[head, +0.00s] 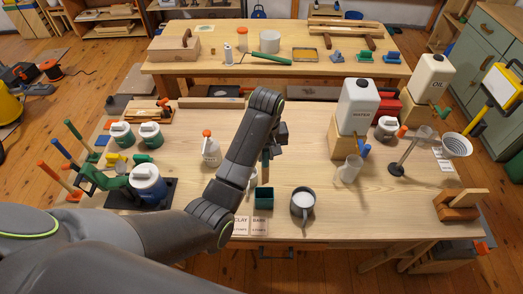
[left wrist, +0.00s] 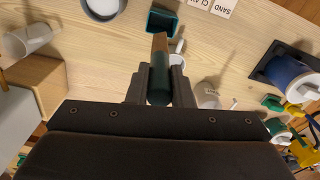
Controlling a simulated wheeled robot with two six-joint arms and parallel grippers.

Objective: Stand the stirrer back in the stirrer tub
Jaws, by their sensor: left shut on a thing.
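The stirrer (left wrist: 159,88) has a dark green handle and a brown wooden end. My left gripper (left wrist: 158,88) is shut on its green part in the left wrist view. In the head view, the stirrer (head: 265,165) hangs roughly upright below my left gripper (head: 270,148), partly hidden by the arm. The stirrer tub (head: 264,198) is a small dark green square container on the table just in front of the stirrer. The tub also shows in the left wrist view (left wrist: 162,21), where the stirrer's wooden end overlaps its edge; I cannot tell whether they touch. My right gripper is out of view.
A grey pot (head: 303,205) with pale contents stands right of the tub. A white mug is partly hidden beside the arm. Clay and sand cards (head: 245,226) lie at the front edge. A white bottle (head: 211,150) stands left; a clear beaker (head: 348,170) stands right.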

